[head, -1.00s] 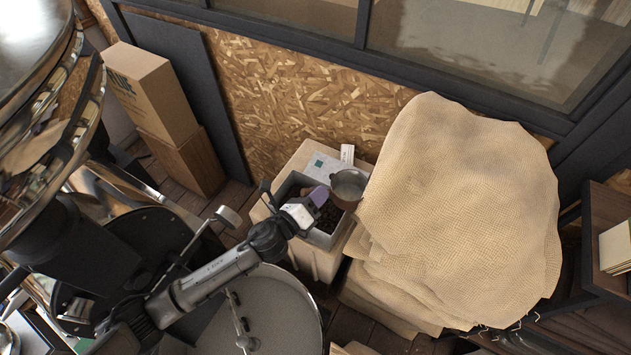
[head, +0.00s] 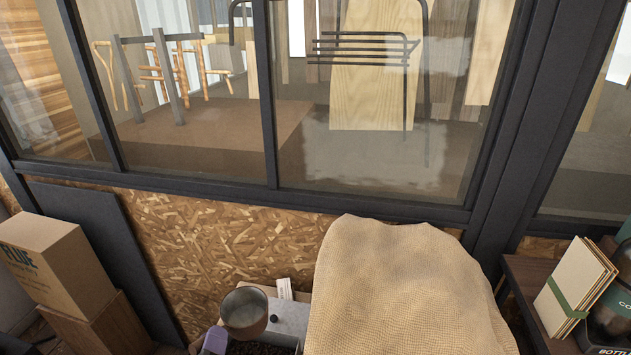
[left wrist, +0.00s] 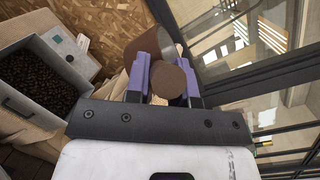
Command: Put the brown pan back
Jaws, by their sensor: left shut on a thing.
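The brown pan (head: 262,318) shows at the bottom of the head view, with a pale grey inside. It is held up in front of the chipboard wall, overlapping the bean bin in the picture. My left gripper (head: 215,341) shows only as a purple finger at the pan's left. In the left wrist view the purple fingers of my left gripper (left wrist: 165,68) are shut on the pan's round brown handle (left wrist: 169,82). The pan's brown body (left wrist: 147,44) lies beyond them. My right gripper is in neither view.
A grey bin (left wrist: 80,72) of dark beans stands below, beside a small white card (head: 284,288). A burlap-covered heap (head: 400,290) stands close to its right. A cardboard box (head: 55,262) is at left. A dark-framed window (head: 370,196) is behind; shelves (head: 530,275) are at right.

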